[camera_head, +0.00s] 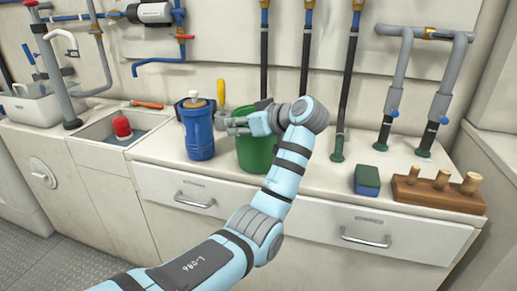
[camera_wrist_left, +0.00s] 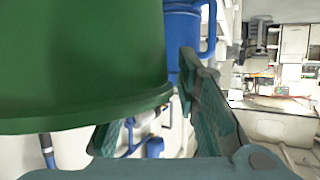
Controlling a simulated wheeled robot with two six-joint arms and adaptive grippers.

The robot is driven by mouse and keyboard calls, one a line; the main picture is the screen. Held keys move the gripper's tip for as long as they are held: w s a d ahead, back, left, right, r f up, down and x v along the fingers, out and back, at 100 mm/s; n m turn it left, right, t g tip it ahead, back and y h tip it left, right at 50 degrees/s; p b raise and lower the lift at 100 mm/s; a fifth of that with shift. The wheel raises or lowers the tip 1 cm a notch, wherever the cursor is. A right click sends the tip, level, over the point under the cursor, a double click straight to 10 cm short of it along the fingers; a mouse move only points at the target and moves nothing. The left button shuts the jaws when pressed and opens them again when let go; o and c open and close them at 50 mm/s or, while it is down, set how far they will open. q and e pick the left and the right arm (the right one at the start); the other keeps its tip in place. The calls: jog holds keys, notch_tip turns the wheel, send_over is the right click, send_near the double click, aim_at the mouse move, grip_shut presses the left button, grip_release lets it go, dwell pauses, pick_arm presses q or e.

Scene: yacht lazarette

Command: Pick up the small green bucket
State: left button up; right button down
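The green bucket (camera_head: 257,155) stands upright on the white counter, partly hidden behind my left wrist and gripper. My left gripper (camera_head: 234,126) is at the bucket's rim, pointing left across its upper part. In the left wrist view the bucket (camera_wrist_left: 75,60) fills the upper left, very near. The two fingers (camera_wrist_left: 160,115) show apart there, one partly hidden behind the bucket's rim. The gripper is open; I cannot tell whether the fingers touch the bucket. My right gripper is not in view.
A blue jug (camera_head: 198,135) stands close left of the bucket. A sink (camera_head: 112,132) with a red object lies farther left. A green-and-blue block (camera_head: 367,180) and a wooden rack with pegs (camera_head: 438,191) are at the right. Pipes (camera_head: 345,85) rise behind the counter.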

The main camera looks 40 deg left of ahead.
pick_arm(q)
jog(key=shift+d+r, duration=0.1)
jog(key=shift+d, duration=0.05)
grip_shut()
jog(key=shift+r, duration=0.1)
